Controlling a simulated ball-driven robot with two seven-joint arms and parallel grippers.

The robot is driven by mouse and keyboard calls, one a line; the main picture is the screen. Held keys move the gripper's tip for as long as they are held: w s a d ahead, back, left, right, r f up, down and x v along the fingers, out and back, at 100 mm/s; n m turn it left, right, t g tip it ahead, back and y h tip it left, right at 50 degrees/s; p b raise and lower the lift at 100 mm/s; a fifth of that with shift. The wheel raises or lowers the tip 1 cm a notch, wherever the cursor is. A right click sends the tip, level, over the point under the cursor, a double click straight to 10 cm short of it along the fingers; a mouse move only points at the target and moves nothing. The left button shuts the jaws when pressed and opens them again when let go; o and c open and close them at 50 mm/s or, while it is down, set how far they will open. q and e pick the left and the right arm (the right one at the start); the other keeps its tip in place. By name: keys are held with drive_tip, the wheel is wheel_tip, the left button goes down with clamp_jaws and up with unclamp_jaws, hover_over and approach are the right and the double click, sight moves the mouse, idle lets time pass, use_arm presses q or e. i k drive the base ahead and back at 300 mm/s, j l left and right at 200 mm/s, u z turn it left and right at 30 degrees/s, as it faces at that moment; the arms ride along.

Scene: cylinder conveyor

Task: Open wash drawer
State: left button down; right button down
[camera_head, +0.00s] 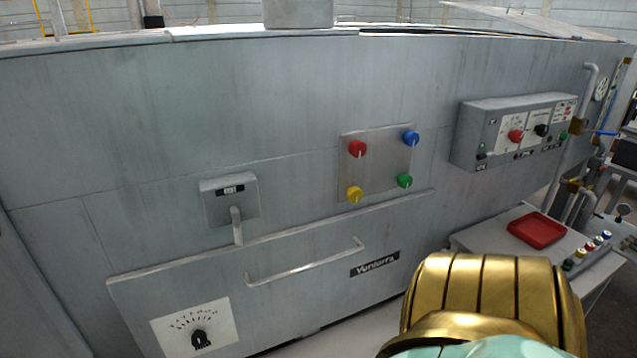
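A wide grey drawer front (330,285) spans the lower part of the machine. It carries a pale bar handle (305,265), a dark name plate and, at its lower left, a white dial plate with a black knob (200,338). The front's top edge stands slightly proud of the wall above; I cannot tell from this whether it is fully closed. Nothing touches the handle. Neither of my grippers is in view; only a gold ribbed part of my arm shows at the lower right.
Above the drawer are a lever box (230,198) with its lever hanging down to the drawer's top edge and a panel (377,165) of coloured knobs. A control box (515,130) juts out at the right. A red tray (537,230) lies on a side table below it.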

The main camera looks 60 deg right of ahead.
sight(265, 293)
drive_tip(key=z, duration=1.8)
